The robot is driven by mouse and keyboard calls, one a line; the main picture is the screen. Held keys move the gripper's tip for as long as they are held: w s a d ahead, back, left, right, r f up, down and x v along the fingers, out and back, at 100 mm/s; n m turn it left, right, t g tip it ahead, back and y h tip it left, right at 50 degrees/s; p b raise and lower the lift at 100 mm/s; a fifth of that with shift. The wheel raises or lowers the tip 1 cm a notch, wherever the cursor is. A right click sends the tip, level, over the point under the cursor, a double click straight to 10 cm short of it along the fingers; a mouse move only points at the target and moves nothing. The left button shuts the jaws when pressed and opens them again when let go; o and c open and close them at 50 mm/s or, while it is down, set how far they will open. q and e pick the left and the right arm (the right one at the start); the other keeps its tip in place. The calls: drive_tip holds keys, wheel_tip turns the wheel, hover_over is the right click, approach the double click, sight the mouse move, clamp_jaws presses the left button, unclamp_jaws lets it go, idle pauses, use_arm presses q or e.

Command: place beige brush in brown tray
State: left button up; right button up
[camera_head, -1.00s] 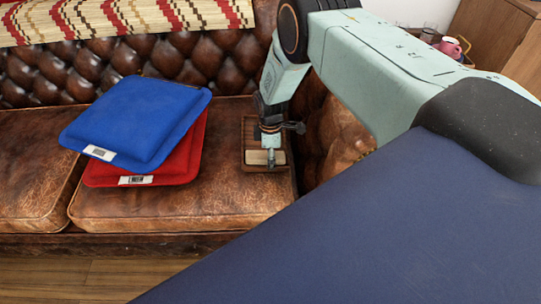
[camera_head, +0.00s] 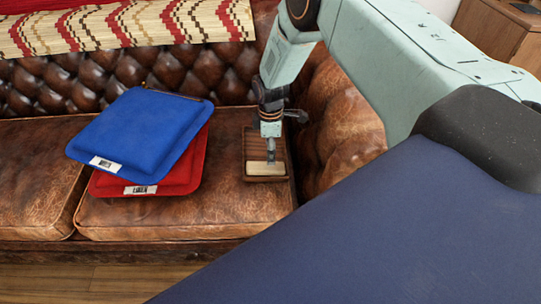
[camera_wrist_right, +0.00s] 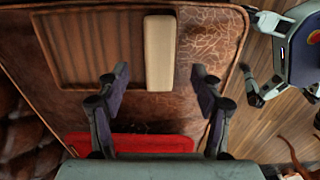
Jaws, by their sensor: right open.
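The beige brush (camera_head: 257,169) lies at the front end of the brown tray (camera_head: 248,143) on the sofa seat. In the head view it sits within the tray's outline. In the right wrist view the brush (camera_wrist_right: 160,52) lies along the right side of the tray (camera_wrist_right: 85,50); whether a rim runs beyond it is unclear. My right gripper (camera_head: 271,157) is just above the brush. In the wrist view the right gripper's fingers (camera_wrist_right: 160,77) are spread apart with nothing between the tips, and the brush lies beyond them. My left gripper is not identifiable.
A blue cushion (camera_head: 140,135) is stacked on a red cushion (camera_head: 185,175) left of the tray. The tufted brown sofa (camera_head: 190,75) has an armrest close right of the tray. A patterned woven throw (camera_head: 170,22) covers the backrest. Bare seat leather is in front of the tray.

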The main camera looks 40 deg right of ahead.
drive_tip(key=s+a+f+m, duration=0.2)
drive_tip(key=s+a+m, duration=0.3)
drive_tip(key=s, duration=0.8)
drive_tip(key=s+a+f+m, duration=0.2)
drive_tip(key=s+a+m, duration=0.3)
drive_tip(key=s, duration=0.8)
drive_tip(key=s+a+r+m, duration=0.1)
drive_tip(key=s+r+m, duration=0.1)
drive_tip(key=s, duration=0.6)
drive_tip(key=shift+s+a+r+p, duration=0.25)
drive_tip(key=shift+r+p, duration=0.15)
drive_tip(key=shift+r, duration=0.25)
